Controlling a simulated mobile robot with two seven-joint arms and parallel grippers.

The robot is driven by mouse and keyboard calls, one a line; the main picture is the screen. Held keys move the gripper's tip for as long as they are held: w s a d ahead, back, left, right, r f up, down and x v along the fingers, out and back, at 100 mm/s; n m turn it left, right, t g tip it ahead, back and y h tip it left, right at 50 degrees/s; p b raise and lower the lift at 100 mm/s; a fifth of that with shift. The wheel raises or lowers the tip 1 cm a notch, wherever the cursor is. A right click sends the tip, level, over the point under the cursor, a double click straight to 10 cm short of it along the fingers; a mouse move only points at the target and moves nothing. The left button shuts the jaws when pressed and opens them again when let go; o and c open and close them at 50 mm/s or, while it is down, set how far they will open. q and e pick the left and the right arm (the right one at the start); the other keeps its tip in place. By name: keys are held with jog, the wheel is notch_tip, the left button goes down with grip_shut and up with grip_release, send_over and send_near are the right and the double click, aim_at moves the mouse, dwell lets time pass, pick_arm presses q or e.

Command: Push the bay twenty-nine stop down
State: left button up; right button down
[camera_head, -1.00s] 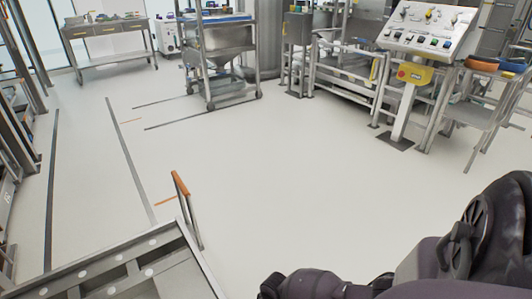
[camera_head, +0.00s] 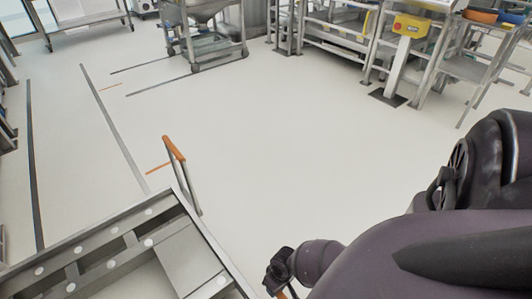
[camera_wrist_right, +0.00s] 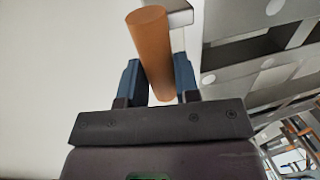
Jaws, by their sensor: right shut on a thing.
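My right gripper (camera_wrist_right: 157,62) is shut on an orange cylindrical grip (camera_wrist_right: 150,35), with one dark blue finger on each side of it. In the head view my right gripper (camera_head: 279,272) is at the bottom centre, beside the steel frame's near corner, with a sliver of orange below it. A second orange-topped handle (camera_head: 173,148) on grey bars stands upright at the frame's far corner, apart from my gripper. No bay number is readable, so I cannot tell which handle is the bay twenty-nine stop. My left gripper is not in view.
The steel frame (camera_head: 95,233) with round white discs fills the lower left. Open pale floor (camera_head: 280,140) lies beyond it. A wheeled steel cart (camera_head: 205,45) and a stand with a yellow box (camera_head: 411,26) are at the back.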

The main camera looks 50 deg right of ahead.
jog(key=shift+f, duration=0.25)
jog(key=shift+s, duration=0.1)
jog(key=c, duration=1.2)
grip_release()
jog(key=o, duration=0.4)
jog(key=shift+c, duration=0.2)
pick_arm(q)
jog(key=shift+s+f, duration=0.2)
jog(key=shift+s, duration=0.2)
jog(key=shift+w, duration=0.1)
pick_arm(e)
jog(key=shift+r, duration=0.15)
